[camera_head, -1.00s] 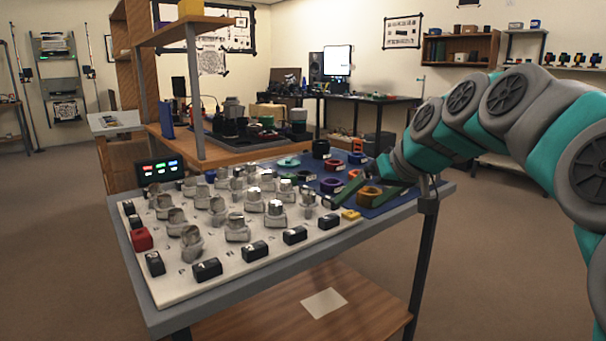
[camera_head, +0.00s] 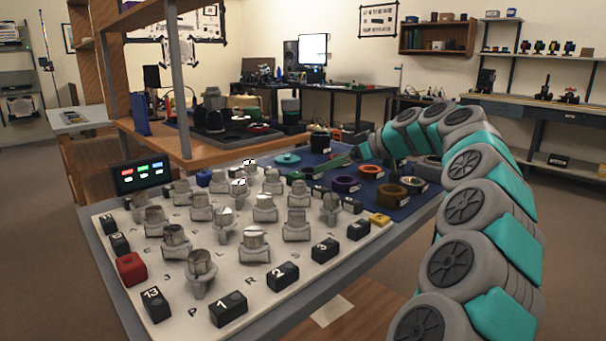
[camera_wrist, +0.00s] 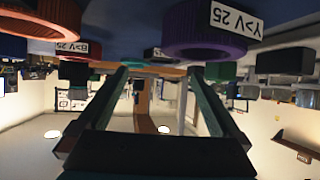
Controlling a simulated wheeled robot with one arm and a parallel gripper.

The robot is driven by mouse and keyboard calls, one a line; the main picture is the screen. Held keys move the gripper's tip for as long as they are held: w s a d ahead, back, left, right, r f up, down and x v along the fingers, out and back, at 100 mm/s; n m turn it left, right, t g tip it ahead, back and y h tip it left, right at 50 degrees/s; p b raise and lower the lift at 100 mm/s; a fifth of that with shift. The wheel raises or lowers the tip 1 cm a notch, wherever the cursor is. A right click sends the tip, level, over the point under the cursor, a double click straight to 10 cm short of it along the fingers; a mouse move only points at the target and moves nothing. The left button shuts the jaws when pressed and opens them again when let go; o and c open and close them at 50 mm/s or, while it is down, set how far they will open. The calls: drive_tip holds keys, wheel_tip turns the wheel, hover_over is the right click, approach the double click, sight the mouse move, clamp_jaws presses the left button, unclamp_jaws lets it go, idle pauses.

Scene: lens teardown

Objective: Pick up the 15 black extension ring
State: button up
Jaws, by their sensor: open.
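A black ring (camera_head: 320,142) stands at the back of the blue mat in the head view, with a pale label beside it; its number is too small to read. I cannot surely pick out the black ring there.
A purple ring (camera_head: 345,184), a red ring (camera_head: 372,171) and a brown ring (camera_head: 391,196) lie close by on the mat. A teal disc (camera_head: 287,158) lies left of the black ring. The white board (camera_head: 185,300) with metal parts and numbered black blocks fills the table's left.

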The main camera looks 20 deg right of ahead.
sight(309, 170)
drive_tip(key=x, duration=0.6)
drive_tip(key=shift+a+r+p, duration=0.1)
drive_tip(key=shift+a+p, duration=0.1)
drive_tip(key=shift+p, duration=0.15)
drive_tip(key=shift+d, duration=0.1)
drive_tip(key=c, duration=1.3)
drive_tip(key=shift+r, duration=0.1)
